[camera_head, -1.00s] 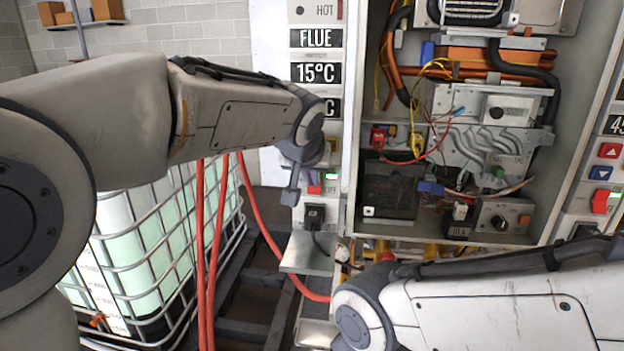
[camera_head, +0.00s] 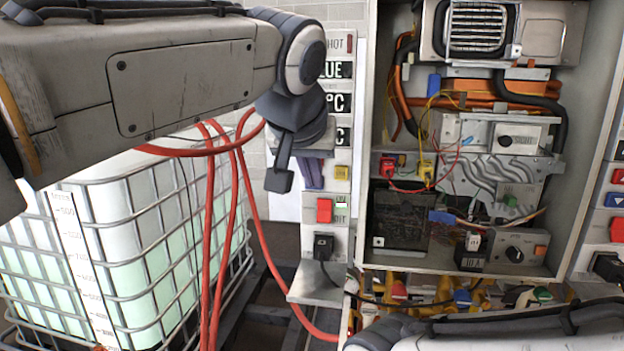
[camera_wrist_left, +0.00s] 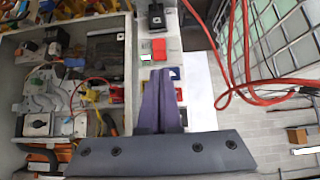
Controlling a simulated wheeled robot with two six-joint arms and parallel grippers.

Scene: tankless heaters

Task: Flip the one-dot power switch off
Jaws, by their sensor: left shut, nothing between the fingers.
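A red power switch (camera_head: 324,210) is on the narrow white control panel left of the open cabinet, with a small green indicator (camera_head: 340,212) beside it. It also shows in the left wrist view (camera_wrist_left: 158,47). A second red switch (camera_head: 617,229) is on the panel at the right edge. I cannot make out dots on either. My left gripper (camera_head: 312,186) has its purple fingers shut and empty, just above the first switch in the picture. In the left wrist view its fingertips (camera_wrist_left: 160,72) point towards that switch, apparently apart from it. My right gripper is not in view.
A black plug (camera_head: 323,245) with a cable sits below the switch, above a metal shelf (camera_head: 315,286). Red hoses (camera_head: 237,190) hang before a caged white tank (camera_head: 125,240). The open heater cabinet (camera_head: 590,110) holds wires and parts. My right arm is at the lower right.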

